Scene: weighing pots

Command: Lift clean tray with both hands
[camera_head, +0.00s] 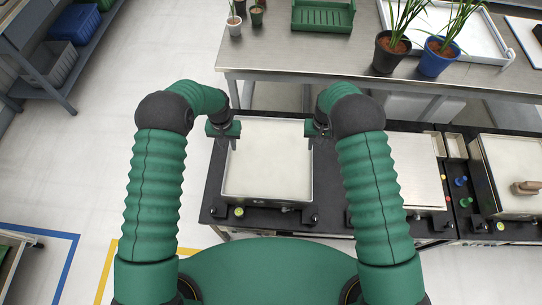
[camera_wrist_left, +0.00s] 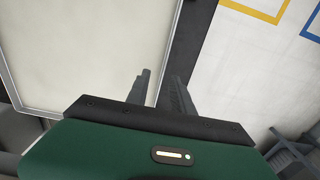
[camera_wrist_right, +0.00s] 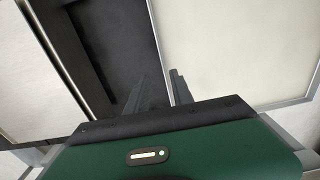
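The clean tray (camera_head: 267,165) is a pale, empty rectangular tray with a thin metal rim, lying on the black bench top between my two arms. My left gripper (camera_head: 231,141) is at its left edge and my right gripper (camera_head: 312,139) at its right edge. In the left wrist view, the fingers of the left gripper (camera_wrist_left: 158,76) stand apart, one each side of the tray's (camera_wrist_left: 85,50) rim. In the right wrist view, the fingers of the right gripper (camera_wrist_right: 158,78) are also apart around the tray's (camera_wrist_right: 235,45) rim. Fingertip contact cannot be told.
A steel table (camera_head: 300,58) stands behind, with a green rack (camera_head: 323,15), a black pot (camera_head: 390,54) and a blue pot (camera_head: 437,60) with plants. To the right are another pale surface (camera_head: 405,165) and a tray (camera_head: 510,165) with a wooden-handled tool (camera_head: 526,188).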

